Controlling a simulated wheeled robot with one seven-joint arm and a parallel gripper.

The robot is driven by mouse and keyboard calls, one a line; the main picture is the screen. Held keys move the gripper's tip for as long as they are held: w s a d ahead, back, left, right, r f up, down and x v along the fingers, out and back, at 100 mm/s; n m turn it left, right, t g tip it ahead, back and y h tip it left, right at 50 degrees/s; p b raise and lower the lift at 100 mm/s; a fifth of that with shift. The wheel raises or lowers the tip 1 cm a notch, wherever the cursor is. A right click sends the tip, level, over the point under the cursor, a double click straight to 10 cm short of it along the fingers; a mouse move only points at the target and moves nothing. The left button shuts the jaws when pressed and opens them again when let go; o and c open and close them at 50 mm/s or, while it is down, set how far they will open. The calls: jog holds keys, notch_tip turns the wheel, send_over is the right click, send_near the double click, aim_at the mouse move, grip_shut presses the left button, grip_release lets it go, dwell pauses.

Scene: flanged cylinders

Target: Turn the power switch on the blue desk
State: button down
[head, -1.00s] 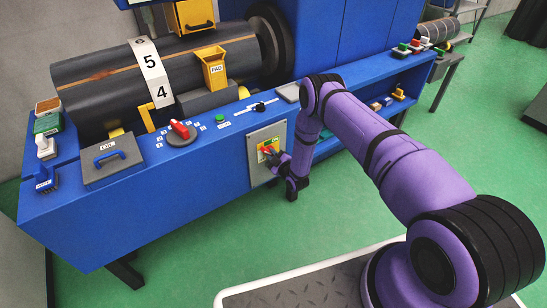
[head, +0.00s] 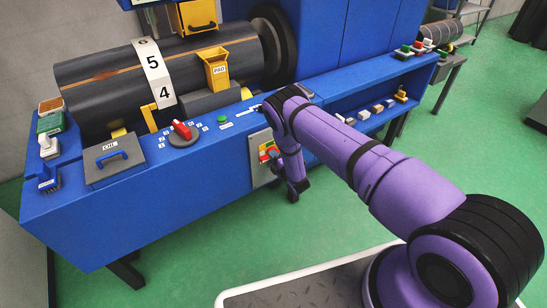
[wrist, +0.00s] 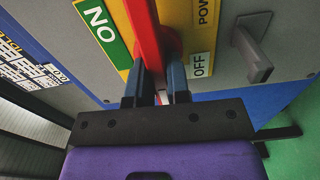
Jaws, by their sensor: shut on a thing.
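The power switch is a red handle (wrist: 146,30) on a yellow plate with a green label and an OFF label (wrist: 200,66), in the wrist view. My gripper (wrist: 160,78) is shut on the red handle, with one blue fingertip on each side of it. In the head view the switch (head: 265,156) shows as a small red and yellow patch on a grey panel on the front of the blue desk (head: 190,185). My wrist stands at its right and partly covers it; the fingers are hard to make out there.
A grey lever (wrist: 255,55) sticks out right of the switch in the wrist view. Green floor lies open in front of the desk.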

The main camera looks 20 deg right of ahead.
jog(key=shift+f+n, duration=0.1)
jog(key=shift+n, duration=0.2)
jog(key=c, duration=1.1)
grip_release()
jog(key=shift+s, duration=0.1)
jog(key=v, duration=1)
jog(key=shift+s+d, duration=0.15)
jog(key=shift+s, duration=0.2)
